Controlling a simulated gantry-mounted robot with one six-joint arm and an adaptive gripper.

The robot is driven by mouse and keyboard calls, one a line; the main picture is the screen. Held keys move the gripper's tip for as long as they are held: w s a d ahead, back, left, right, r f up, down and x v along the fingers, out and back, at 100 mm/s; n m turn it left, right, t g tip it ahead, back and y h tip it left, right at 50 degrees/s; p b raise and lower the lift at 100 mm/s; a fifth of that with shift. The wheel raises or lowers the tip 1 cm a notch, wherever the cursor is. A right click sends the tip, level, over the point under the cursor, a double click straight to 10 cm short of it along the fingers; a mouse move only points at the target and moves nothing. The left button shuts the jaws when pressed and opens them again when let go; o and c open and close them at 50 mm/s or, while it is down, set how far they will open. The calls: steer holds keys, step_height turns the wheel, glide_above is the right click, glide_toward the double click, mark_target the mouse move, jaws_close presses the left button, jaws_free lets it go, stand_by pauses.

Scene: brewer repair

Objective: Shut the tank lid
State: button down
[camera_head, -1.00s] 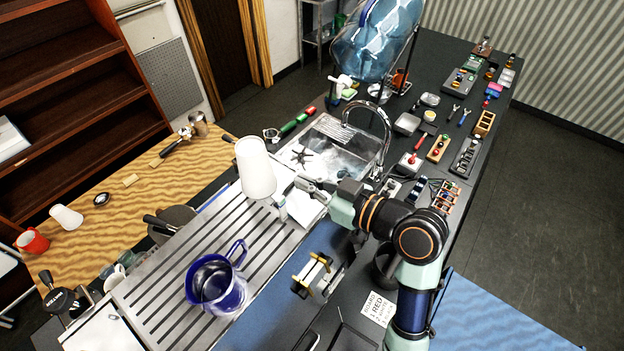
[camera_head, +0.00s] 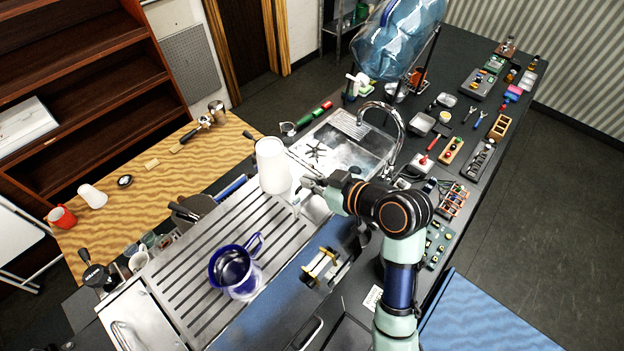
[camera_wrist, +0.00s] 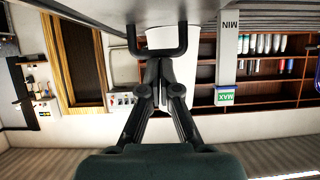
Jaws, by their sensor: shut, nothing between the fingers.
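A pale flat panel (camera_head: 316,208), seemingly the tank lid, lies beneath my gripper at the sink end of the ribbed steel top. In the wrist view, which is upside down, a pale surface (camera_wrist: 95,10) carries a black U-shaped handle (camera_wrist: 184,40). My gripper (camera_head: 307,184) is shut and empty. In the wrist view its fingertips (camera_wrist: 160,68) are close to the handle, between its legs in the picture; I cannot tell whether they touch. A MIN/MAX level strip (camera_wrist: 229,60) stands right of the handle. The lid's angle is hard to tell.
A white tapered cup (camera_head: 272,166) stands just left of my gripper. A blue jug (camera_head: 236,270) sits on the ribbed steel top (camera_head: 190,275). The sink (camera_head: 345,150) with its curved tap (camera_head: 398,125) lies behind. Small parts crowd the dark counter at right.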

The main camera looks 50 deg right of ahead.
mark_target(313, 197)
steer(key=s+r+p, duration=0.2)
steer(key=s+r, duration=0.7)
steer(key=shift+d+r, duration=0.25)
steer(key=shift+d, duration=0.1)
